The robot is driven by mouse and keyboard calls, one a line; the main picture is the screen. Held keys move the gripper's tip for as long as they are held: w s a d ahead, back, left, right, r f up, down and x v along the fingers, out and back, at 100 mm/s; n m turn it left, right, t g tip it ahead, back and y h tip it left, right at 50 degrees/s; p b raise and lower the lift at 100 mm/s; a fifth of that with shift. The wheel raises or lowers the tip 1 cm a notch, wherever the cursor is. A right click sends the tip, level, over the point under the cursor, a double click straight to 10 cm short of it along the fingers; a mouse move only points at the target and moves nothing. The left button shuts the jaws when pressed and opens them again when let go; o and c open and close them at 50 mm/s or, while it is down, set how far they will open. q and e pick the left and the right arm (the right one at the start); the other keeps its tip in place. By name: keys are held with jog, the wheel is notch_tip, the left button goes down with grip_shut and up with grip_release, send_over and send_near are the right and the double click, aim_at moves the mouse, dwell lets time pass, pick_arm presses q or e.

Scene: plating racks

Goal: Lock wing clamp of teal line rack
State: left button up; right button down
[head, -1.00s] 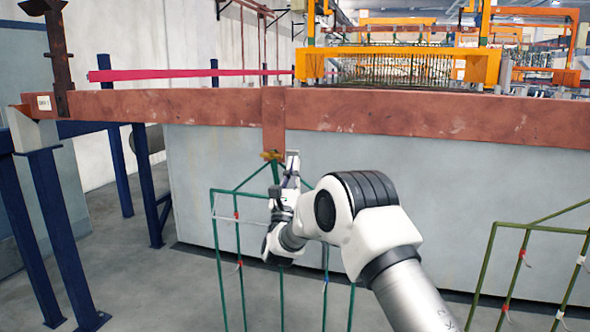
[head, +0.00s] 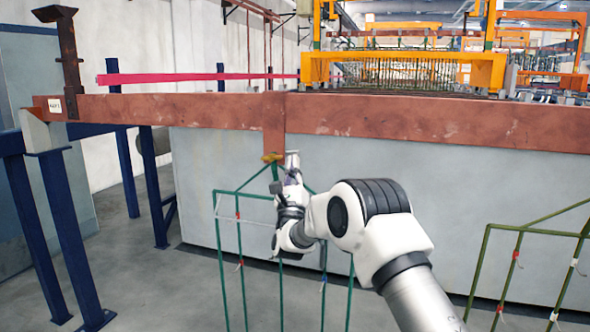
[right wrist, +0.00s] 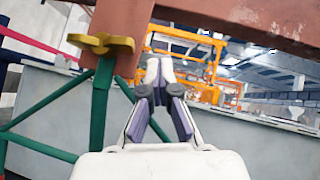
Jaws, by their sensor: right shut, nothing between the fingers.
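The teal rack (head: 240,270) hangs from a short tab (head: 273,135) below the copper-brown beam. Its brass wing clamp (head: 271,157) sits at the lower part of the tab. In the right wrist view the wing clamp (right wrist: 101,44) is at upper left, with its wings spread roughly sideways, over the green hook (right wrist: 102,85) of the rack. My right gripper (head: 292,155) is just right of the clamp in the head view. In the right wrist view the gripper (right wrist: 159,62) has its fingertips together, empty, right of the clamp and apart from it. My left gripper is out of view.
The long copper-brown beam (head: 400,118) crosses above a grey tank wall (head: 430,180). An olive-green rack (head: 520,240) hangs at the right. Blue posts (head: 60,230) stand at the left. A magenta bar (head: 200,77) runs behind the beam.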

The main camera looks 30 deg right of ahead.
aim_at(295, 153)
notch_tip(295, 153, up, 3)
jog(key=n+y+p, duration=0.1)
jog(key=n+y, duration=0.2)
jog(key=n, duration=0.1)
jog(key=n+t+y, duration=0.1)
jog(key=n+y, duration=0.3)
jog(key=shift+s+d+f+n+p, duration=0.1)
jog(key=shift+n+p, duration=0.25)
jog(key=shift+n, duration=0.05)
jog(key=shift+t, duration=0.3)
